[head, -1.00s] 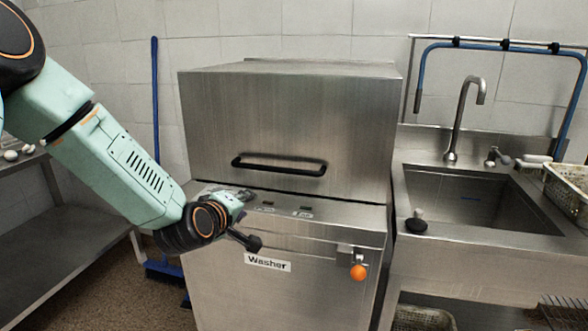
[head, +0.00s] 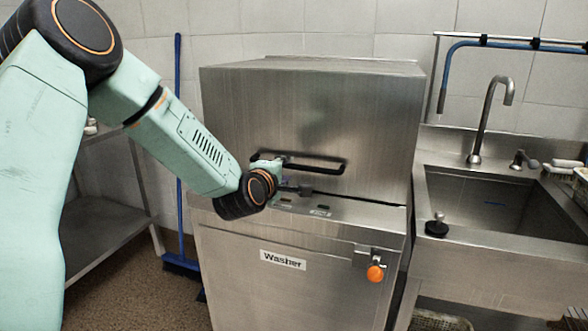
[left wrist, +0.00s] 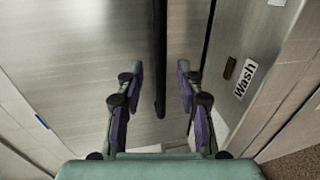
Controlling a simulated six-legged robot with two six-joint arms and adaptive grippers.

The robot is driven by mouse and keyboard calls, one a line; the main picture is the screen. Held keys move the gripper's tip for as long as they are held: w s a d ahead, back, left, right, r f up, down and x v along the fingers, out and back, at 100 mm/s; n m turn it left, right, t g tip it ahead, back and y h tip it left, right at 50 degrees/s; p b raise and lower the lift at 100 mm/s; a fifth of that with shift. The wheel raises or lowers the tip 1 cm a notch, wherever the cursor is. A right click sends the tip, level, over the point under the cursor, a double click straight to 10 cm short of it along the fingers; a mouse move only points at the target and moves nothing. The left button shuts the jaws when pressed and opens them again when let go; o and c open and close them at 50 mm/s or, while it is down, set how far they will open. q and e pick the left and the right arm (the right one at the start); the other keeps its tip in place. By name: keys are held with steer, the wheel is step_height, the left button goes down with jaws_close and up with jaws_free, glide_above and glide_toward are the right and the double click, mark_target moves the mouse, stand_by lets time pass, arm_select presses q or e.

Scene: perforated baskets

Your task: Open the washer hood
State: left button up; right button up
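The washer (head: 280,285) is a steel box with a "Washer" label. Its hood (head: 330,110) is down, with a thin dark seam along its lower edge. A black bar handle (head: 325,166) runs across the hood's lower front. My left gripper (head: 285,173) is at the handle's left part, partly hidden by its own wrist. In the left wrist view, my left gripper (left wrist: 160,72) has its two purple-padded fingers apart. The black handle (left wrist: 160,50) appears between them, with a gap on each side; I cannot tell its exact depth. My right gripper is not in view.
A steel sink (head: 480,205) with a tap (head: 490,115) stands to the right. A blue broom (head: 179,150) leans on the wall at left, beside a steel shelf (head: 105,235). Small labels and switches line the ledge (head: 330,213) below the hood.

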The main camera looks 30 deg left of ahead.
mark_target(292, 167)
arm_select(q)
steer(key=shift+b+x, duration=0.5)
steer(key=shift+x, duration=2.15)
steer(key=shift+d, duration=0.2)
steer(key=shift+c, duration=1.3)
jaws_close()
steer(key=shift+f, duration=0.1)
